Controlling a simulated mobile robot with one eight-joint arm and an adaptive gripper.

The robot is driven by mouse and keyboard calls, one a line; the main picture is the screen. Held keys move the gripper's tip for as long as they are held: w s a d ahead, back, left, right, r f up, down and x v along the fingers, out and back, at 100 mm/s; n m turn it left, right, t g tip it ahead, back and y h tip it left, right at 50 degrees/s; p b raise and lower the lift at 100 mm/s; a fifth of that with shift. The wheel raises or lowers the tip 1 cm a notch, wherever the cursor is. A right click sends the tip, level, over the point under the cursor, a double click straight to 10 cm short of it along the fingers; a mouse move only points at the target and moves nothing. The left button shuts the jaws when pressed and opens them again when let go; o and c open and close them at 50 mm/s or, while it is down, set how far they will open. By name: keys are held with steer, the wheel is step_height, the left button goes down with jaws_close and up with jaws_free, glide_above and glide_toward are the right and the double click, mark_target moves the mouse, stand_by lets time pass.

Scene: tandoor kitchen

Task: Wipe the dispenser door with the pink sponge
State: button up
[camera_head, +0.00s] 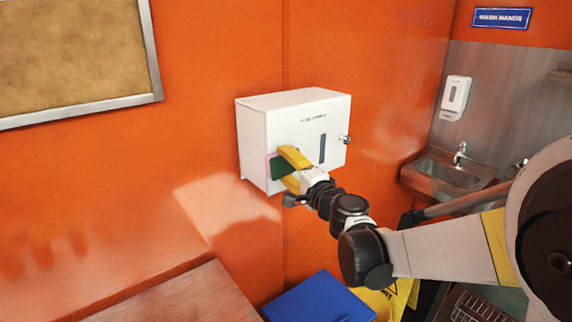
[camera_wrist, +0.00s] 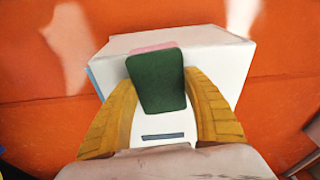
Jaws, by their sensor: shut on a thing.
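The dispenser is a white box on the orange wall, and its door (camera_head: 310,125) has small lettering, a dark vertical slot and a round knob at the right edge. The door looks shut. My gripper (camera_head: 287,168) has yellow fingers and is shut on the pink sponge (camera_head: 268,168) at the door's lower left part. The sponge has a dark green side, and in the wrist view the sponge (camera_wrist: 157,82) sits between both fingers with a pink strip at its far edge. The sponge lies against or very close to the door; contact is hidden.
A cork board (camera_head: 70,50) hangs at the upper left. A wooden surface (camera_head: 185,297) and a blue lid (camera_head: 320,300) are below the dispenser. A metal sink (camera_head: 445,175) and a soap dispenser (camera_head: 455,98) are at the right.

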steer(key=shift+d+v, duration=0.2)
steer(key=shift+v, duration=1.25)
steer(key=shift+d+v, duration=0.2)
steer(key=shift+v, duration=1.25)
steer(key=shift+w, duration=0.2)
steer(key=v, duration=0.3)
steer(key=shift+w+d, duration=0.1)
steer(key=shift+d, duration=0.1)
